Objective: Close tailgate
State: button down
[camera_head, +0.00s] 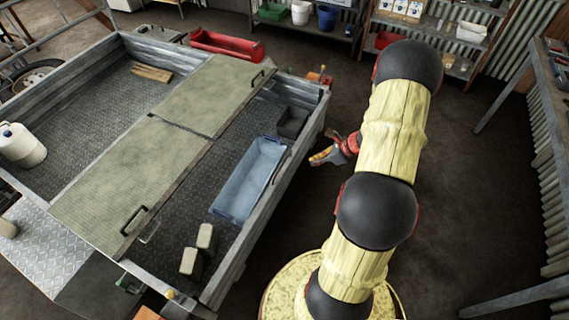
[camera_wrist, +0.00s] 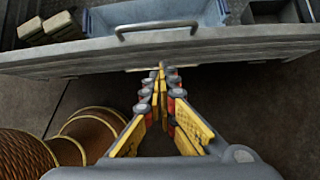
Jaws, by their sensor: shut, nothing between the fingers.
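The tailgate (camera_head: 268,203) is the long grey panel along the right side of the trailer bed. It stands about upright, perhaps leaning slightly; I cannot tell whether it is latched. In the wrist view the tailgate (camera_wrist: 230,44) crosses the upper part, with a bar handle (camera_wrist: 157,27) near its top edge. My gripper (camera_head: 314,160) is outside the trailer, close to the panel's outer side. In the wrist view my gripper (camera_wrist: 162,68) is shut and empty, its tips at the panel's lower edge. Whether they touch it is unclear.
The bed holds a blue bin (camera_head: 250,178), a dark crate (camera_head: 292,121), two small beige blocks (camera_head: 206,238) and hinged panels (camera_head: 130,180). A workbench (camera_head: 550,95) stands at right and shelves (camera_head: 440,35) at the back. Floor right of the trailer is clear.

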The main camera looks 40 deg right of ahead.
aim_at(283, 163)
jog(key=w+a+f+b, duration=0.3)
jog(key=w+a+f, duration=0.1)
jog(key=w+f, duration=0.4)
jog(key=shift+w+n, duration=0.3)
jog(key=shift+w, duration=0.35)
jog(key=shift+f, duration=0.1)
jog(key=shift+w+a+r, duration=0.15)
jog(key=shift+w+a, duration=0.15)
jog(key=shift+w, duration=0.45)
jog(key=shift+w+a+r, duration=0.1)
jog(key=shift+w+a, duration=0.2)
jog(key=shift+w, duration=0.4)
